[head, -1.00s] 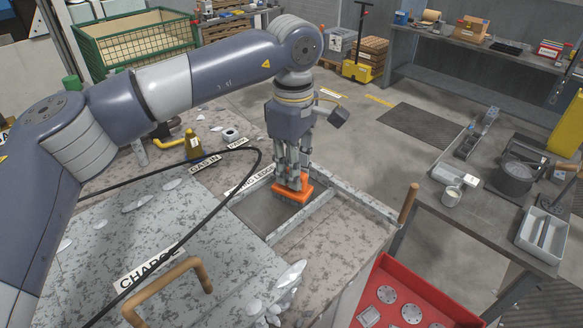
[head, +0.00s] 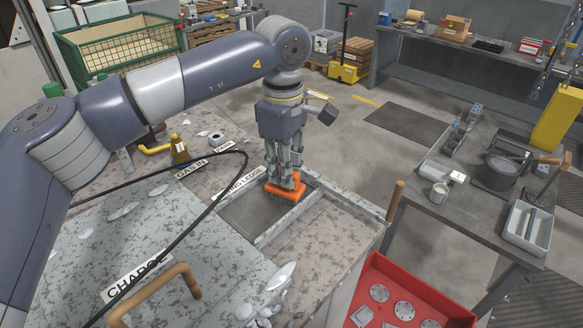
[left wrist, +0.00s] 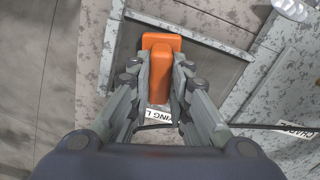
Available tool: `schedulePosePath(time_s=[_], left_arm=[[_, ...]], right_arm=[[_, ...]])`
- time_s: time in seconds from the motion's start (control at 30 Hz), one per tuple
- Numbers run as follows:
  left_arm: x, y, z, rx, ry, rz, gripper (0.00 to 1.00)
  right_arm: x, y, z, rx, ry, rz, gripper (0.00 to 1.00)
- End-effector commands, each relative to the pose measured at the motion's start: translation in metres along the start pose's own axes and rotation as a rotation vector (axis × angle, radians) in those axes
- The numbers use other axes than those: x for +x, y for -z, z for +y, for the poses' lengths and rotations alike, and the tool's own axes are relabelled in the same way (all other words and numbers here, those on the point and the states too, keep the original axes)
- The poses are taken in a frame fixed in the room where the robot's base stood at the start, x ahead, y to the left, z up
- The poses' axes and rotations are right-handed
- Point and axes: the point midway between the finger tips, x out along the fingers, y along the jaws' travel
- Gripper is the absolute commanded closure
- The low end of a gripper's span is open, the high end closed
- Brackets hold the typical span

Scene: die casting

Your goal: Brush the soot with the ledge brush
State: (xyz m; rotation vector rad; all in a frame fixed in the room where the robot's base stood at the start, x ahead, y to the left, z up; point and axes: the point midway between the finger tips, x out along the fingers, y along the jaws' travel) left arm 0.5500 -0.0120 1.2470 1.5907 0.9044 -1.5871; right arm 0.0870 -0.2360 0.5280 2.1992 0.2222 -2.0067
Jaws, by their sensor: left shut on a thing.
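The orange ledge brush (head: 284,187) is gripped in my left gripper (head: 284,172), bristles down, over the far part of the framed ledge recess (head: 250,217). In the left wrist view my left gripper (left wrist: 160,85) is shut on the brush (left wrist: 161,45), with a finger on each side. The bristles seem to rest on or just above the dark grey surface; exact contact is hard to tell. Distinct soot cannot be made out on the dark floor of the recess. My right gripper is not in view.
A black cable (head: 215,204) curves across the furnace top left of the recess. A wooden-handled tool (head: 396,196) stands up at the right corner. A red crate (head: 395,300) with metal parts and a grey workbench (head: 459,205) lie to the right.

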Motion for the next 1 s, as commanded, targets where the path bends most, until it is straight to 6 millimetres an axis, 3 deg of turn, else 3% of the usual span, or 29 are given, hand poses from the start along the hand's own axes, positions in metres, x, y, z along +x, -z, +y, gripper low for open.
schedulePosePath(time_s=[0.03, 0.2, 0.57, 1.0], left_arm=[[0.007, 0.003, -0.006, 0.0, 0.008, 0.002, 1.0], [0.007, 0.004, -0.016, 0.0, 0.012, 0.002, 1.0], [0.007, 0.004, -0.017, 0.001, 0.018, 0.003, 1.0], [-0.037, 0.004, -0.015, 0.001, 0.008, 0.002, 1.0]], right_arm=[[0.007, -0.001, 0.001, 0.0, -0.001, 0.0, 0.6], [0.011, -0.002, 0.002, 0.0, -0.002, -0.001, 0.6], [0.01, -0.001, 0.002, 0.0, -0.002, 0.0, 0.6], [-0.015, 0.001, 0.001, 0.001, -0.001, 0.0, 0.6]])
